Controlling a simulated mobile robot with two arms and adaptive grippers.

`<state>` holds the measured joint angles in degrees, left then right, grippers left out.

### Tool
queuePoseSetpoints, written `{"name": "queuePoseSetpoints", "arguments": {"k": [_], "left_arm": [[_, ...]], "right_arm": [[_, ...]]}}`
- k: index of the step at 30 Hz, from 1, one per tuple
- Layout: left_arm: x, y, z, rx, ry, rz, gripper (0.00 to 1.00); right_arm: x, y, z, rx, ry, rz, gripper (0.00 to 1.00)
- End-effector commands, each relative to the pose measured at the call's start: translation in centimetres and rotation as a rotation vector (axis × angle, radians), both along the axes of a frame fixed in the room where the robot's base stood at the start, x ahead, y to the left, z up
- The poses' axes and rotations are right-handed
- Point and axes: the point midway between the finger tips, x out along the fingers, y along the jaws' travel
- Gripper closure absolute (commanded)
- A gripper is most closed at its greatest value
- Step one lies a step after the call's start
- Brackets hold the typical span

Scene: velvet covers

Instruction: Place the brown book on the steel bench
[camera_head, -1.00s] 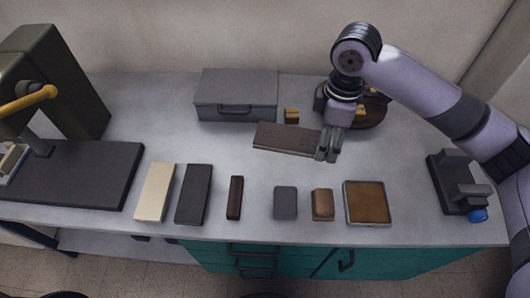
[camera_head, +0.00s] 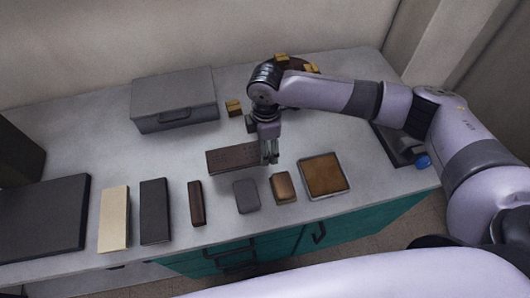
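The brown book (camera_head: 230,160) is a thin, dark brown slab with small marks on its upper face. My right gripper (camera_head: 269,152) points down and is shut on the book's right end. The book is over the middle of the grey bench top (camera_head: 330,120), behind the row of small items. I cannot tell whether it touches the surface. My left gripper is not in view.
A grey case (camera_head: 174,98) and a small yellow block (camera_head: 233,108) are behind the book. In front lie a cream slab (camera_head: 114,219), a dark slab (camera_head: 155,211), a brown bar (camera_head: 196,203), a grey block (camera_head: 246,196), a brown block (camera_head: 283,188) and a framed brown tray (camera_head: 324,176).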

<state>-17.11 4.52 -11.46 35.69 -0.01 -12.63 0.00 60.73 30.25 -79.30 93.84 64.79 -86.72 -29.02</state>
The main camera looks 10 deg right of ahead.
Motion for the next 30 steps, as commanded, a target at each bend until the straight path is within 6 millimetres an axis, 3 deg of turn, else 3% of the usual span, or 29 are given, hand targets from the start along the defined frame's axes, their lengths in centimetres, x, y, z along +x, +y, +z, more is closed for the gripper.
{"name": "queuePoseSetpoints", "arguments": {"k": [9,21,22,26,30], "left_arm": [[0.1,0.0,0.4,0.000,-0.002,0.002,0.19],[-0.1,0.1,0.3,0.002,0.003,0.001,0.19],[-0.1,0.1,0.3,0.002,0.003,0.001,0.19],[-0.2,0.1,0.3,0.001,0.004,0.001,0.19],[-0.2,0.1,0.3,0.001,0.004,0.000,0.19]], "right_arm": [[-0.1,0.0,-4.0,0.000,0.001,0.000,0.74],[0.0,0.0,-4.7,0.001,0.000,0.000,0.74],[0.0,0.0,-4.7,0.001,0.000,0.000,0.42],[0.0,0.0,-4.7,0.001,-0.001,0.000,0.34],[0.0,0.0,-4.7,0.001,0.000,0.000,0.34]]}}
